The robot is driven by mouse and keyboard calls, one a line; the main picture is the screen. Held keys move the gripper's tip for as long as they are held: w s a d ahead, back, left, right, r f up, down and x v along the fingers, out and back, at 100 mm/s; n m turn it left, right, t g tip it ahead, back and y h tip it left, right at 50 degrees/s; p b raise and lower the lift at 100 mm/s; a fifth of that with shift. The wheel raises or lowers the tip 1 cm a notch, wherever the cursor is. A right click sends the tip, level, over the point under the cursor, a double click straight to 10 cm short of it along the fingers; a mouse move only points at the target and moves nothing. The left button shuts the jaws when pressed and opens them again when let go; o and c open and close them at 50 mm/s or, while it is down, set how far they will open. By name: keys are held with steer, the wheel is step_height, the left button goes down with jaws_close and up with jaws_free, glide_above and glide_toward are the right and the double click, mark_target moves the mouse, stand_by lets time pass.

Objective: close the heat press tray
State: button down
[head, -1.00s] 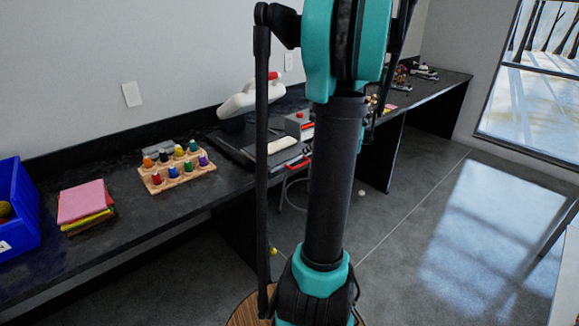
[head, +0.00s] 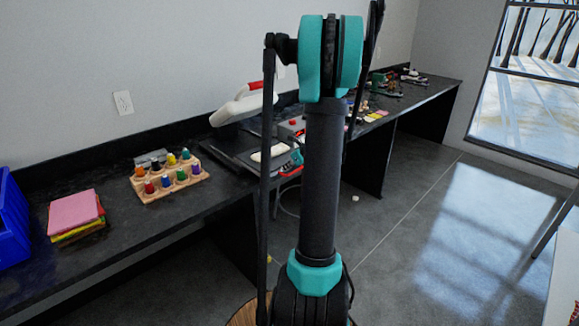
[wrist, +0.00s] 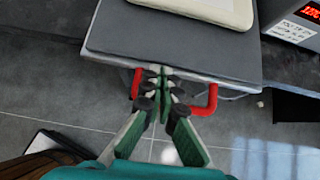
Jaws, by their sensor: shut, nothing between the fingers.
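The heat press stands on the black bench in the head view, its white upper part (head: 240,106) raised and tilted. Its dark tray (head: 235,161) reaches toward the bench's front edge, with a pale pad on it. In the wrist view the grey tray (wrist: 108,38) fills the upper middle, with the cream pad (wrist: 195,8) on top and a red handle (wrist: 210,98) at its front. My gripper (wrist: 165,73) is shut and empty at the tray's front edge, between the handle's two sides. I cannot tell whether it touches. The arm hides part of the press in the head view.
A control box (wrist: 292,27) with a red display stands right of the tray. A wooden rack (head: 170,182) of coloured bottles, a stack of coloured cloths (head: 76,213) and a blue bin (head: 12,225) lie along the bench to the left. The floor (head: 410,230) at right is open.

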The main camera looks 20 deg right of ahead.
mark_target(260, 150)
steer(key=shift+w, duration=0.1)
steer(key=w+a, duration=0.2)
steer(key=w, duration=0.3)
steer(key=w+a, duration=0.2)
steer(key=w, duration=0.3)
steer(key=w+a, duration=0.2)
steer(key=w, duration=0.4)
steer(key=shift+w, duration=0.1)
steer(key=shift+w+r, duration=0.1)
steer(key=shift+w, duration=0.1)
steer(key=shift+r, duration=0.1)
